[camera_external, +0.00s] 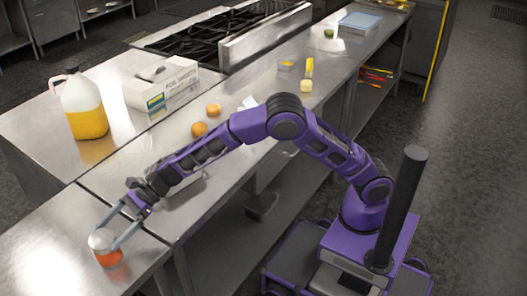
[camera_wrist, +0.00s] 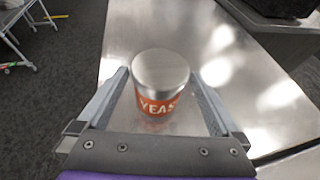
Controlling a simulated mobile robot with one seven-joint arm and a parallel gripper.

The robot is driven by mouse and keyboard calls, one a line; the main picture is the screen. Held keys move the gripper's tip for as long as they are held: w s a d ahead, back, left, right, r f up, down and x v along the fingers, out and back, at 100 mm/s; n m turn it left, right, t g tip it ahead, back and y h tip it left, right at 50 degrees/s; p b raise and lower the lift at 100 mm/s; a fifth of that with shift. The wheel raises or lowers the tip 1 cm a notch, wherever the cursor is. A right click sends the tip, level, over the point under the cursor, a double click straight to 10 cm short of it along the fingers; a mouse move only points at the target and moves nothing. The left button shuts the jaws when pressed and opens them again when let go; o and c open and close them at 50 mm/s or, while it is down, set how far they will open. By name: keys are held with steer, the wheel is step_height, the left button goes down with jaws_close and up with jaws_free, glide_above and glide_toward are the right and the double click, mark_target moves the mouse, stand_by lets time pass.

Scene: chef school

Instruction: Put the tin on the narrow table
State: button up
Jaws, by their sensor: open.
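The tin (camera_external: 105,250), silver on top with an orange label, stands upright on a steel tabletop (camera_external: 45,250) at the bottom left. In the wrist view the tin (camera_wrist: 160,100) is in the middle, with part of the word "YEAST" showing. My gripper (camera_external: 108,238) is open, with one finger on each side of the tin. In the wrist view a gap shows between the tin and each finger of my gripper (camera_wrist: 158,78). A long narrow steel table (camera_external: 228,150) runs from beside the tin's tabletop toward the back right.
Two orange-brown round items (camera_external: 206,120) lie on the long table. A jug of yellow liquid (camera_external: 84,105) and a white box (camera_external: 162,87) stand on the counter behind. A stove (camera_external: 225,35) is farther back. A blue container (camera_external: 359,22) sits at the far end.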

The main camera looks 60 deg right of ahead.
steer(key=v, duration=0.5)
steer(key=shift+d, duration=0.1)
stand_by(0.3)
